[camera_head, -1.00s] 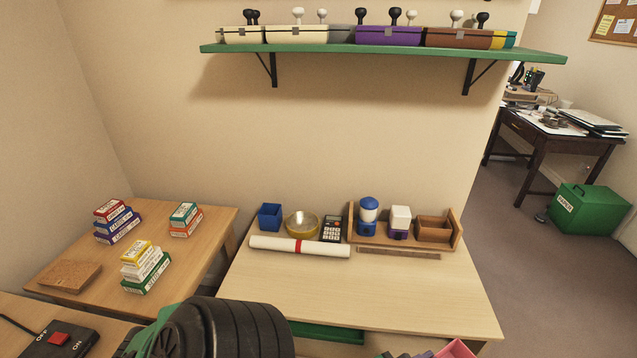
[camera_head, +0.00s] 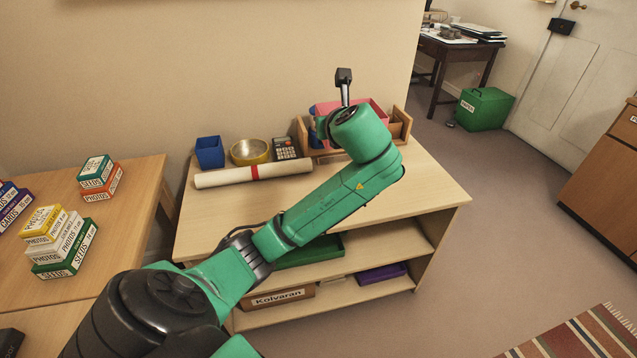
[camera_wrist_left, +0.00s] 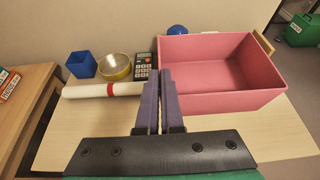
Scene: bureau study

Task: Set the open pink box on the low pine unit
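The open pink box (camera_head: 372,108) is partly hidden behind my left wrist in the head view. In the left wrist view the pink box (camera_wrist_left: 225,102) is upright, its empty inside facing up. My left gripper (camera_wrist_left: 160,85) has its two fingers close together at the box's left wall, pinching it; the fingers are hidden in the head view. The low pine unit (camera_head: 225,222) has a pale top and open shelves below. The box is over the back right part of its top; I cannot tell whether it touches anything. My right gripper is not in view.
A blue bin (camera_head: 210,152), brass bowl (camera_head: 250,152), calculator (camera_head: 286,148) and white roll (camera_head: 225,178) line the unit's back left. A wooden organiser (camera_head: 400,122) stands behind the pink box. The top's front right is clear. Small boxes stack on the left table (camera_head: 130,215).

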